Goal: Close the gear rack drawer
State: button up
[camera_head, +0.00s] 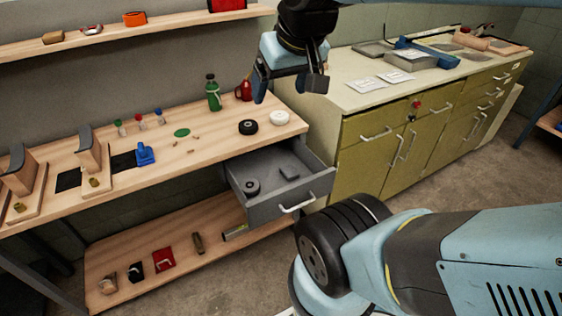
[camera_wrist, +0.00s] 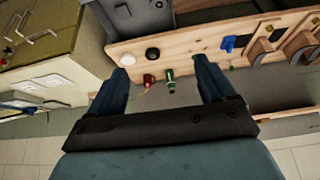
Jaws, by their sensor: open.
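The grey gear rack drawer (camera_head: 275,209) is pulled out from under the right end of the wooden workbench (camera_head: 190,150) in the head view. A pale handle (camera_head: 297,204) is on its front. A dark ring-shaped part (camera_head: 252,186) and a small grey block (camera_head: 289,173) lie inside it. My gripper (camera_head: 288,92) hangs above the bench's right end, higher than the drawer and apart from it. In the wrist view my gripper (camera_wrist: 165,85) is open, with nothing between its fingers. Part of the grey drawer (camera_wrist: 135,14) shows at the top there.
An olive cabinet (camera_head: 375,150) stands close to the drawer's right side. The floor in front is partly visible and clear.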

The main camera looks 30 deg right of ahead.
aim_at(277, 197)
jog(key=z, duration=1.2)
jog(key=k, duration=1.35)
jog(key=u, duration=1.1)
jog(key=i, duration=1.05)
